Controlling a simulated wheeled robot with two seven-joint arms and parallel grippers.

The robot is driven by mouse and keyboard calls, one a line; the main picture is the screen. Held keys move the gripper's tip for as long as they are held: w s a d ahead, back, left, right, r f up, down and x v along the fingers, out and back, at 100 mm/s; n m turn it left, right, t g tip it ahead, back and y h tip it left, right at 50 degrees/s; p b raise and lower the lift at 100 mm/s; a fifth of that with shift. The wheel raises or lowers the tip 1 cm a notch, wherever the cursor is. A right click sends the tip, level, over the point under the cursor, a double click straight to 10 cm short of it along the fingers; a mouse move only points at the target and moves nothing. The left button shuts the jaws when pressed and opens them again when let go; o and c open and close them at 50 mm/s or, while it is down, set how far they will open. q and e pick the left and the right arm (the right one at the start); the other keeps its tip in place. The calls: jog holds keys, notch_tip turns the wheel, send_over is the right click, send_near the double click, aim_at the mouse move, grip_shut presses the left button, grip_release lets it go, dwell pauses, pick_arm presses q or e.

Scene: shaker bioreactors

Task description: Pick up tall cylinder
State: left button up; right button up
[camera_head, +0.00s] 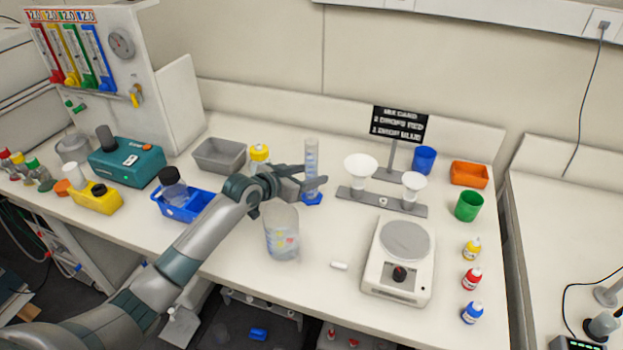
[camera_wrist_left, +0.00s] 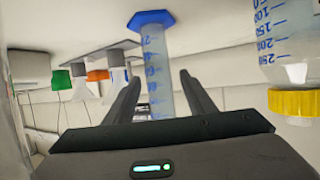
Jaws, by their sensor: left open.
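The tall cylinder (camera_head: 312,155) is clear with graduation marks and a blue hexagonal base (camera_head: 312,198). It stands upright on the bench near its middle. My left gripper (camera_head: 312,184) is open, with its fingers at the cylinder's lower part, partly hiding it. In the left wrist view, which looks upside down, the cylinder (camera_wrist_left: 155,62) shows between the two open fingers (camera_wrist_left: 158,80), with its blue base at the top. I see a gap on either side of it. Its far end is hidden behind the gripper body. My right gripper does not show.
A yellow-capped bottle (camera_head: 259,155) stands close left of the cylinder; its cap shows in the wrist view (camera_wrist_left: 297,103). A funnel stand (camera_head: 383,201) is to the right, and a balance (camera_head: 399,258) is front right.

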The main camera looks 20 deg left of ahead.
aim_at(306, 145)
pick_arm(q)
jog(key=shift+w+d+f, duration=0.15)
jog(key=shift+w+d, duration=0.1)
jog(key=shift+w, duration=0.15)
grip_shut()
dwell(0.4)
notch_tip(306, 145, up, 10)
jog(key=b, duration=0.3)
jog(key=shift+f, duration=0.2)
jog(key=shift+r, duration=0.25)
